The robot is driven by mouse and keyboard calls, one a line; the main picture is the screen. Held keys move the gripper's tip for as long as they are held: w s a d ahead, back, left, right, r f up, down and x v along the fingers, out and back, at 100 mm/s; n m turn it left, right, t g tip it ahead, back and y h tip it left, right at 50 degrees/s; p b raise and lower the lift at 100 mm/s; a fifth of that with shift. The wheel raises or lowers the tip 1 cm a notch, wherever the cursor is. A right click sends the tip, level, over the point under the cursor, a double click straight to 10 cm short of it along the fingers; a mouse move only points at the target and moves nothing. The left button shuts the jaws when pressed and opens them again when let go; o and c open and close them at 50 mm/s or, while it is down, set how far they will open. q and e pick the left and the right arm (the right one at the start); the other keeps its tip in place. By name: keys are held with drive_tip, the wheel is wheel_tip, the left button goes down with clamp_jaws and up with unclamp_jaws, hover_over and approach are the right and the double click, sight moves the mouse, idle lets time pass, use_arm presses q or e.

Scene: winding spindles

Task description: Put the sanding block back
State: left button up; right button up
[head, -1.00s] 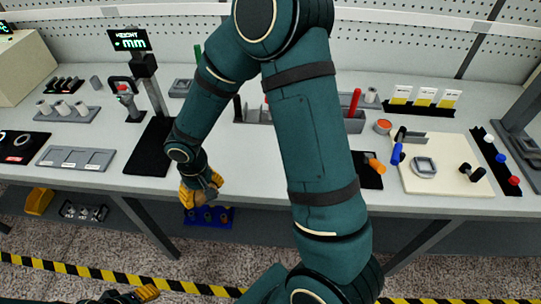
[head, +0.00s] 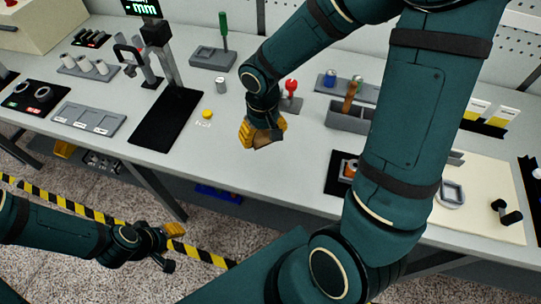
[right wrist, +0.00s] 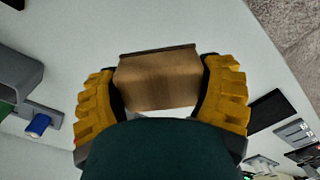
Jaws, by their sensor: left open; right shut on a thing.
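The sanding block is a tan-brown block with a thin dark edge. In the right wrist view the sanding block (right wrist: 158,82) sits between both yellow fingers of my right gripper (right wrist: 160,92), which is shut on it. In the head view my right gripper (head: 263,136) is over the middle of the bench, with part of the block (head: 262,145) showing beneath the fingers. I cannot tell whether the block touches the bench. My left gripper (head: 168,242) is open and empty, low in front of the bench, over the floor.
Bare bench top surrounds the right gripper. A grey compartment holder (head: 350,117) stands to its right, partly behind my right arm. A yellow button (head: 207,114) and a small grey cylinder (head: 220,84) are to its left. A black mat with the height gauge (head: 166,122) is further left.

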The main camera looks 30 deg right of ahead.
sight(269, 159)
drive_tip(key=shift+s+d+r, duration=0.35)
drive_tip(key=shift+s, duration=0.05)
drive_tip(key=shift+s+f, duration=0.15)
drive_tip(key=shift+f, duration=0.1)
wheel_tip(269, 159, down, 9)
drive_tip(key=b, duration=0.2)
drive_tip(key=shift+r+b, duration=0.2)
drive_tip(key=shift+b, duration=0.15)
drive_tip(key=shift+f, duration=0.3)
drive_tip(key=o, duration=1.1)
drive_tip(key=shift+f, duration=0.1)
drive_tip(key=shift+c, duration=0.2)
